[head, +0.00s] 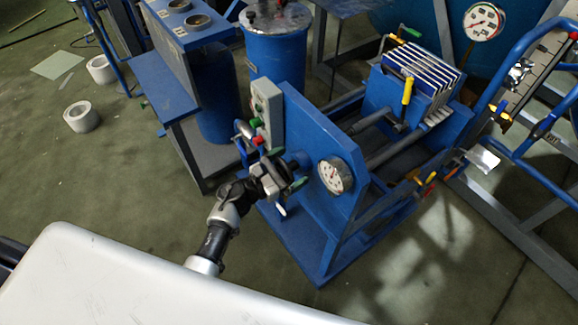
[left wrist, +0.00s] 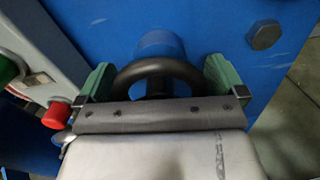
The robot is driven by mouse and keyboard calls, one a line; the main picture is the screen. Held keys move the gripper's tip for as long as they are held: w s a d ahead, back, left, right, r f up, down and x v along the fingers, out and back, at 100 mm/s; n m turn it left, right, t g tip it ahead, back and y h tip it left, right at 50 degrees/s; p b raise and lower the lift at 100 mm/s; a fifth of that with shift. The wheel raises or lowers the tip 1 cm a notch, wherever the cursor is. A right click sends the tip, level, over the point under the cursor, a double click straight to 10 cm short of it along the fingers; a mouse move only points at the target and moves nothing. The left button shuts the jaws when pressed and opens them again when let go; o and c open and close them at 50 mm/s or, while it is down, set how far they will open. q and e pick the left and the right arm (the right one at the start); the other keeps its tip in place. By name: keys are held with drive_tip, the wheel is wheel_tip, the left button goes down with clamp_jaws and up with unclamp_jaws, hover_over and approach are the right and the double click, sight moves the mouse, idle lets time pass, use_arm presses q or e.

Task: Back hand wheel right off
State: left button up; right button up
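The black hand wheel (left wrist: 156,70) sits on a blue hub in front of the blue end plate (left wrist: 190,25). In the left wrist view my left gripper (left wrist: 158,82) has one green finger on each side of the wheel. The rim fills the gap and appears to touch both fingers. The wheel's near part is hidden behind my gripper's palm. In the head view my left gripper (head: 286,168) is at the near face of the filter press's end plate (head: 312,150), and the wheel is mostly hidden there. My right gripper is not in view.
A pressure gauge (head: 335,175) is on the end plate close to my gripper's right. A grey control box (head: 267,112) with green and red buttons stands to its left. A blue vessel (head: 276,50) and a filter plate stack (head: 420,75) are behind. White rolls (head: 82,117) lie on open floor.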

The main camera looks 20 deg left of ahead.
use_arm(q)
drive_tip(key=c, duration=0.6)
drive_tip(key=shift+o, duration=0.2)
drive_tip(key=shift+n, duration=0.4)
